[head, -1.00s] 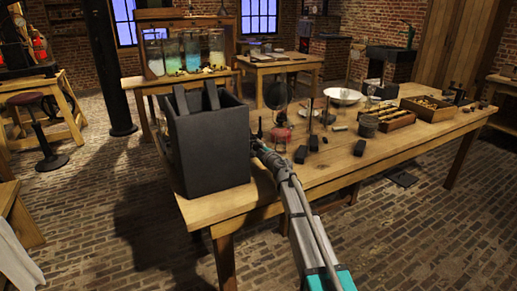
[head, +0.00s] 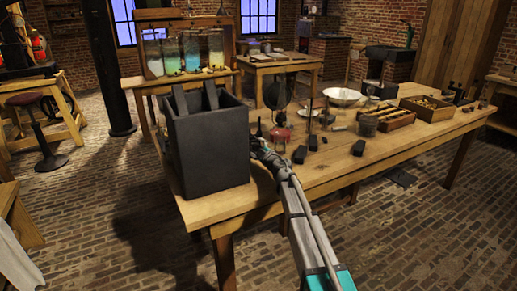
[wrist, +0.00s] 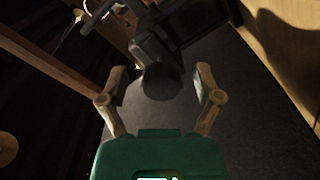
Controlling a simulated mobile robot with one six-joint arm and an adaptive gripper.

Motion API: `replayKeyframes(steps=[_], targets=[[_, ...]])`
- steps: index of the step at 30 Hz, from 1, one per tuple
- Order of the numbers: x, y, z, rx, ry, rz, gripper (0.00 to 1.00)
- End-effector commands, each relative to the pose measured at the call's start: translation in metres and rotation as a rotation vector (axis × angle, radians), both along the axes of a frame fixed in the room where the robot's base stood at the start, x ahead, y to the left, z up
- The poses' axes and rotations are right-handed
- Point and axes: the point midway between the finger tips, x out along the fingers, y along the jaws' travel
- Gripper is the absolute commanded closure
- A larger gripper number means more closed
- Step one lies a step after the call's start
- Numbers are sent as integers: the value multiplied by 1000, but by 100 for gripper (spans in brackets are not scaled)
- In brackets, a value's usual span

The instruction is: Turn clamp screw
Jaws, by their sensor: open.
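My gripper (wrist: 160,74) is open, with its two fingers apart. Between the fingertips in the wrist view is a dark rounded knob (wrist: 161,82), which looks like the head of the clamp screw. It joins a larger dark block-like part (wrist: 172,32) just beyond; I cannot tell whether either finger touches the knob. In the head view my gripper (head: 257,146) is close to the right side of a large open black box (head: 209,150) on the wooden table. The screw cannot be made out there.
The wooden table (head: 330,183) holds the box. A red-based device (head: 280,133), small black blocks (head: 300,154), a white bowl (head: 342,96) and a parts tray (head: 428,108) stand right of my gripper. Glass jars (head: 190,52) stand behind.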

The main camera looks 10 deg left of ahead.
Motion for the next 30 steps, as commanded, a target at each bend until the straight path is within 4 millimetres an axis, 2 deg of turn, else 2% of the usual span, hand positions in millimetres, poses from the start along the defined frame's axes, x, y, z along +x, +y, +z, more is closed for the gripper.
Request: replayKeyframes(steps=[8, 14, 30], targets=[[-3, -1, 0, 0, 0, 2, 17], [-15, -8, 0, 0, 0, 1, 17], [-81, -53, 0, 0, 0, 1, 17]])
